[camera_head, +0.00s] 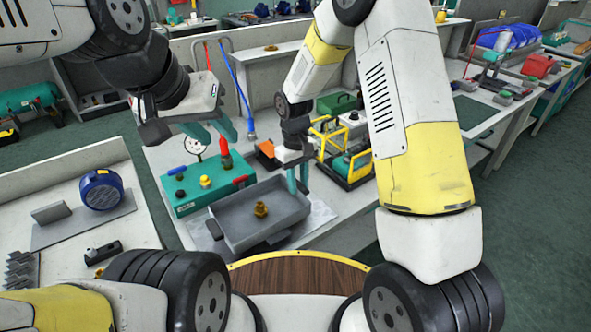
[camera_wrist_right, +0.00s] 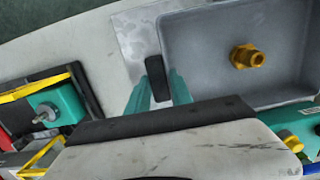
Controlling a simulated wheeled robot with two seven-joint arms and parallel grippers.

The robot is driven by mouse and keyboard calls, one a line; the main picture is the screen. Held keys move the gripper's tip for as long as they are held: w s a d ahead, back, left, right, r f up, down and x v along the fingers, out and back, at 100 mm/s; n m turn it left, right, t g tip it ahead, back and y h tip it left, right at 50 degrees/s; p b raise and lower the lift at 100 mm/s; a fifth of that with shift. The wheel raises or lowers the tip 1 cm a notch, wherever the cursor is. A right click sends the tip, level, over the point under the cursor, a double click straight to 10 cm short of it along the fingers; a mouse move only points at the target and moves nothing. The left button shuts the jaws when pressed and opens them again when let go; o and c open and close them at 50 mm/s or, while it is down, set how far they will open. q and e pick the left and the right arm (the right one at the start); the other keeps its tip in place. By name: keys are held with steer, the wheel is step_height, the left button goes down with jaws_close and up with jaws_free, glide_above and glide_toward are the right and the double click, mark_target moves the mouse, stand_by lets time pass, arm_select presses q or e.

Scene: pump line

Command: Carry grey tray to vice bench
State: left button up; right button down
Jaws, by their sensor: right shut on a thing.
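The grey tray (camera_head: 245,237) is at the front of the middle bench in the head view, with a brass fitting (camera_head: 261,209) inside it. The tray also shows in the right wrist view (camera_wrist_right: 200,75). My right gripper (camera_head: 298,178) is at the tray's right end. In the right wrist view its teal fingers (camera_wrist_right: 158,95) are shut on the tray's black handle (camera_wrist_right: 153,78). My left gripper (camera_head: 212,132) is empty, its fingers apart, above the green pump box (camera_head: 190,197) behind the tray. The tray's other handle (camera_head: 214,229) is free. I cannot tell whether the tray touches the bench.
The green box with gauge and red-handled valve stands close behind the tray. A yellow-framed pump (camera_head: 352,165) stands to the right. A left bench (camera_head: 140,232) holds a blue round device (camera_head: 102,189).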

step_height(320, 180, down, 2)
steer(key=shift+d+f, duration=0.15)
steer(key=c, duration=1.1)
jaws_free()
